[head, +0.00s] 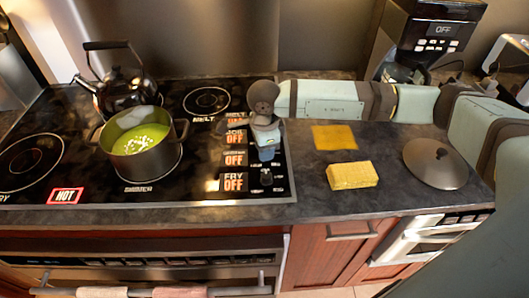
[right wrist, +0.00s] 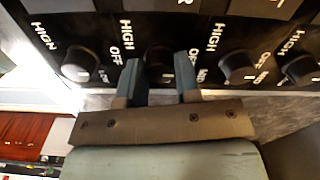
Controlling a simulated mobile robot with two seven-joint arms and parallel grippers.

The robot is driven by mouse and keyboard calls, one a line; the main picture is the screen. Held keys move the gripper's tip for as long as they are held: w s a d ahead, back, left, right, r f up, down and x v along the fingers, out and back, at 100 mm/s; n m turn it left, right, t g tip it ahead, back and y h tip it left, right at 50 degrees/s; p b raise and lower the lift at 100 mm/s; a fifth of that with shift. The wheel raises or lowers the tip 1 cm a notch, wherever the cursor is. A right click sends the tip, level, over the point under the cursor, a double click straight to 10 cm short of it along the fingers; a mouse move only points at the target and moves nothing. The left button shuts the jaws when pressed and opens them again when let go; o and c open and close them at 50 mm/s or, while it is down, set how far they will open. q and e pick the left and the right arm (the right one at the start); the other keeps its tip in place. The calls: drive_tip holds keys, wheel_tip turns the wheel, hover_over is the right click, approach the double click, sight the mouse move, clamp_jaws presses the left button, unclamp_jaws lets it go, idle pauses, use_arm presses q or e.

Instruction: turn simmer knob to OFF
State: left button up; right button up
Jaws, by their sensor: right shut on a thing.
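The simmer knob (right wrist: 160,60) is black and second from the left in the row in the right wrist view. My right gripper (right wrist: 160,85) has one finger on each side of it and is shut on it; "OFF" and "HIGH" are printed nearby. In the head view my right gripper (head: 266,150) comes down over the knob column from above, hiding the knob. The display beside it (head: 235,158) reads OFF. The fry knob (head: 266,178) stands free below, beside a display reading FRY OFF (head: 233,183). My left gripper is not in view.
A pot of green soup (head: 115,157) sits on the burner at left, a dark kettle (head: 122,90) behind it. A red HOT sign (head: 65,196) glows. Right of the cooktop lie a yellow sponge (head: 351,175), a yellow square (head: 334,136) and a lid (head: 436,165). A coffee maker (head: 430,35) stands behind.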

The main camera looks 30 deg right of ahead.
drive_tip(key=shift+r+n, duration=0.1)
drive_tip(key=shift+n, duration=0.3)
drive_tip(key=o, duration=0.9)
wheel_tip(320, 180, up, 14)
drive_tip(key=shift+f+b, duration=0.1)
drive_tip(key=shift+b, duration=0.5)
